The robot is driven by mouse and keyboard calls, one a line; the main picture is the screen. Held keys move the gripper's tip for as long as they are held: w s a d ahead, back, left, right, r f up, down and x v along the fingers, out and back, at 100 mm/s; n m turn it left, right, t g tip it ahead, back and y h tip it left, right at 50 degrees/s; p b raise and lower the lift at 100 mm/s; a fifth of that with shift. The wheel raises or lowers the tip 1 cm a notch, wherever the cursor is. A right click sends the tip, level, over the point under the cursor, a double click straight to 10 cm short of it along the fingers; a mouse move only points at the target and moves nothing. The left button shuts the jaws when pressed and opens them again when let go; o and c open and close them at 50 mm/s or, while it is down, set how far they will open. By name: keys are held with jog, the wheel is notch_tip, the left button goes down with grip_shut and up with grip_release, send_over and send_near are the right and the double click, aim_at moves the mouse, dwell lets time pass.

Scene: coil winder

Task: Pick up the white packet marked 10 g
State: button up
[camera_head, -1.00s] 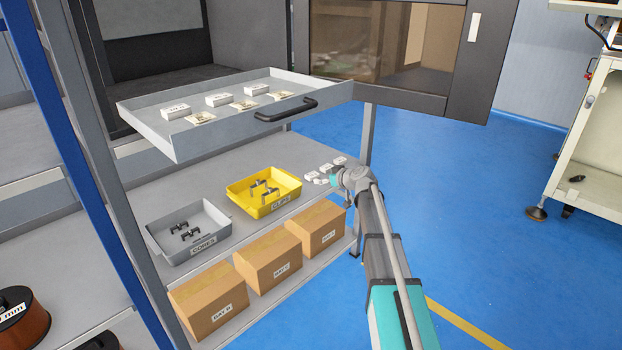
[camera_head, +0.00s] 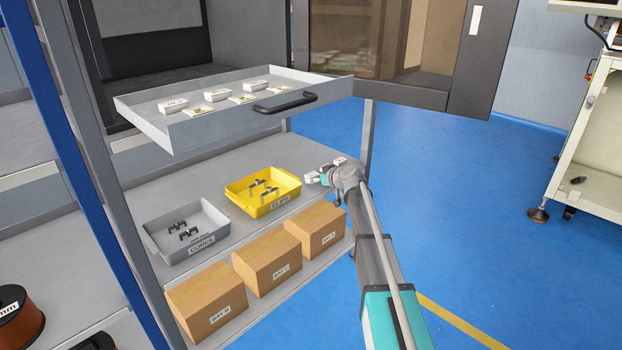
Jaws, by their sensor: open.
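Small white packets lie on the right end of the middle shelf, one of them (camera_head: 340,161) just behind my gripper. Their marks are too small to read, so I cannot tell which says 10 g. My gripper (camera_head: 317,178) is low over this shelf end, open, at the packets. It and my wrist hide part of the group. Whether a finger touches a packet cannot be told.
An open grey drawer (camera_head: 220,125) with white boxes and flat packets hangs above the shelf. A yellow bin (camera_head: 262,208) and a grey bin (camera_head: 187,250) stand left of my gripper. Cardboard boxes (camera_head: 315,230) sit below. A shelf post (camera_head: 368,140) rises behind my wrist.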

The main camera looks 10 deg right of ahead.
jog(key=c, duration=0.8)
jog(key=shift+c, duration=0.2)
jog(key=shift+r, duration=0.2)
notch_tip(320, 180, up, 2)
jog(key=shift+p, duration=1.2)
jog(key=s+d+r+p, duration=0.2)
jog(key=s+r+p, duration=0.8)
jog(key=s, duration=0.3)
jog(key=shift+s+d+r+p, duration=0.3)
jog(key=shift+s+d, duration=0.05)
jog(key=shift+s, duration=0.05)
